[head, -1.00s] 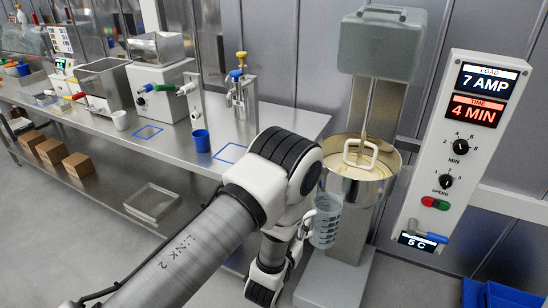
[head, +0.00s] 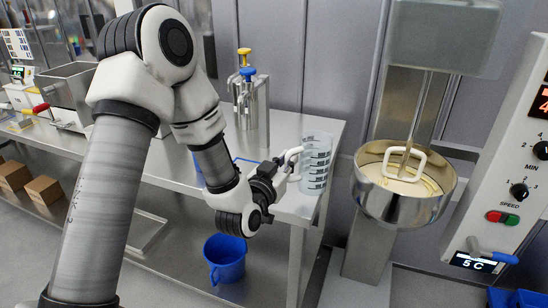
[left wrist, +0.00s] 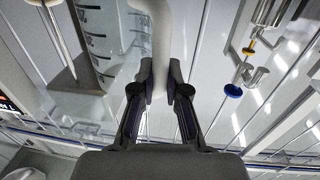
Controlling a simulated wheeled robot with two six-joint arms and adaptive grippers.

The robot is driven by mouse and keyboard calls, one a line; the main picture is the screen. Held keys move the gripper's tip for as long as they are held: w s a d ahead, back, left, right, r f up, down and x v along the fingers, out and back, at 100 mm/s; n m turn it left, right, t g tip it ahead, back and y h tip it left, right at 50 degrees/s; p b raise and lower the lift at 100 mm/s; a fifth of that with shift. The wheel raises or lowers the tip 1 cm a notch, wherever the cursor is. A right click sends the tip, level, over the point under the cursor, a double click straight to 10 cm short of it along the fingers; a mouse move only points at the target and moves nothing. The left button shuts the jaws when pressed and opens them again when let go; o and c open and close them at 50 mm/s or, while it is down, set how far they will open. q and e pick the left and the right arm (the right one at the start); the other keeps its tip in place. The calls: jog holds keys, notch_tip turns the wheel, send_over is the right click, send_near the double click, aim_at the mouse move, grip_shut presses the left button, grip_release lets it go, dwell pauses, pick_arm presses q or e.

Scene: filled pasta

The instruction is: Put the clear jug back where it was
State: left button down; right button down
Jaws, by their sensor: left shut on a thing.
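The clear jug (head: 316,163), with dark measuring marks, looks upright in the head view, at the right end of the steel table (head: 318,127). I cannot tell whether it touches the table. My left gripper (head: 287,170) is shut on the jug's pale handle, left of its body. In the left wrist view the fingers (left wrist: 160,82) close around the handle, and the jug (left wrist: 95,42) shows at upper left. A blue outline on the table (head: 246,158) is mostly hidden behind my left arm. My right gripper is not in view.
The mixer's steel bowl (head: 405,205) stands right of the jug, with a control panel (head: 510,150) beyond. A steel dispenser (head: 250,100) with yellow and blue knobs stands at the table's back.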

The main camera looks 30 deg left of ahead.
pick_arm(q)
jog(key=w+a+f+p, duration=0.2)
jog(key=w+a+f, duration=0.2)
jog(key=a, duration=0.4)
jog(key=shift+w+a+f, duration=0.15)
jog(key=shift+w+f, duration=0.05)
jog(key=shift+f, duration=0.35)
jog(key=c, duration=1.4)
grip_release()
jog(key=shift+o, duration=1)
jog(key=shift+w, duration=0.1)
